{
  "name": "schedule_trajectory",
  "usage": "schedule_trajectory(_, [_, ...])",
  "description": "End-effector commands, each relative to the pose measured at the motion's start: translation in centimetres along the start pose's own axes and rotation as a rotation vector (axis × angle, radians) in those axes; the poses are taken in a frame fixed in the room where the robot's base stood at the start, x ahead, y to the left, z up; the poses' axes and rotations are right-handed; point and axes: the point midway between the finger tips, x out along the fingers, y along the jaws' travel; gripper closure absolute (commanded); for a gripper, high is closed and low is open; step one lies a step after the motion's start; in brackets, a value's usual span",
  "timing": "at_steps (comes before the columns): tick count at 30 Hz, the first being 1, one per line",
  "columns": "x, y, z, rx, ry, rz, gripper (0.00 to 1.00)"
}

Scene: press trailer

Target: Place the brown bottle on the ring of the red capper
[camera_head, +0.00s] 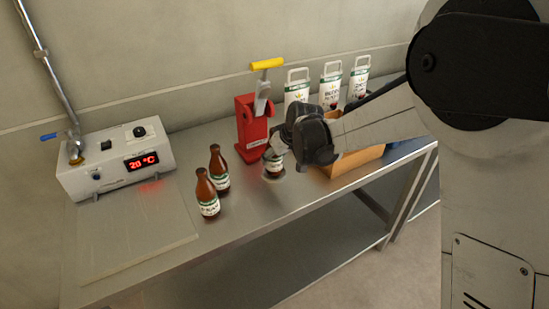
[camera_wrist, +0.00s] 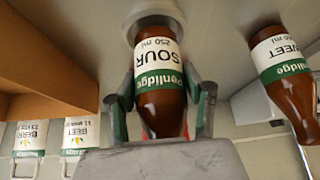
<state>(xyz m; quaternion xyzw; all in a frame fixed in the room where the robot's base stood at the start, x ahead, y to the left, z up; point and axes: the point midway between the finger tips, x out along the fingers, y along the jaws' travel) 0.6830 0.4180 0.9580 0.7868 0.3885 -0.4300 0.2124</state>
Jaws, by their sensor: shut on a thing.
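The red capper (camera_head: 251,128) with a yellow handle stands at the back of the metal table. My gripper (camera_head: 273,153) is just in front of it, shut on a brown bottle (camera_head: 273,167). In the wrist view the held bottle (camera_wrist: 160,78) has a white and green label reading "Penlidge SOUR", with my gripper (camera_wrist: 160,100) having one finger on each side. The bottle's base is over a round pale ring (camera_wrist: 151,20), which shows as a grey disc (camera_head: 265,179) in the head view. I cannot tell whether base and ring touch. The gripper hides the bottle's top in the head view.
Two other brown bottles (camera_head: 208,193) (camera_head: 219,168) stand to the left. A heater box (camera_head: 115,158) showing 20 °C is at far left. An orange-brown crate (camera_head: 352,165) is close on the right; white handled containers (camera_head: 330,88) stand behind.

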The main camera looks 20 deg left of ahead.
Motion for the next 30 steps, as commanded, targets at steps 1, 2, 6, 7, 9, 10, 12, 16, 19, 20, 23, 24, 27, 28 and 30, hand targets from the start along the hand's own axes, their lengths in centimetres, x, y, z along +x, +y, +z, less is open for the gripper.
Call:
schedule_trajectory(1, [0.5,-0.01,0.3,0.0,0.0,0.0,1.0])
schedule_trajectory(2, [0.66,-0.01,0.41,0.0,0.001,0.0,1.0])
schedule_trajectory(6, [0.79,-0.03,0.52,0.0,0.001,0.0,1.0])
schedule_trajectory(7, [0.79,-0.03,0.52,0.0,0.0,0.0,1.0])
schedule_trajectory(9, [0.79,-0.03,0.51,0.0,0.0,0.0,1.0])
schedule_trajectory(10, [0.81,-0.03,0.53,0.0,0.0,0.0,1.0])
schedule_trajectory(12, [0.96,-0.03,0.63,0.0,0.0,0.0,1.0])
schedule_trajectory(16, [1.09,-0.03,0.72,0.0,0.0,0.0,0.5])
schedule_trajectory(19, [1.07,-0.03,0.7,0.0,0.0,0.0,0.37])
schedule_trajectory(20, [1.06,-0.03,0.7,0.0,0.0,0.0,0.37])
schedule_trajectory(23, [1.06,-0.03,0.69,0.0,0.0,0.0,0.37])
schedule_trajectory(24, [1.05,-0.03,0.69,0.0,0.0,0.0,0.37])
schedule_trajectory(27, [1.0,-0.03,0.66,0.0,0.0,0.0,0.37])
schedule_trajectory(28, [0.93,-0.03,0.62,0.0,0.0,0.0,0.37])
schedule_trajectory(30, [0.66,-0.03,0.44,0.0,0.0,0.0,0.37])
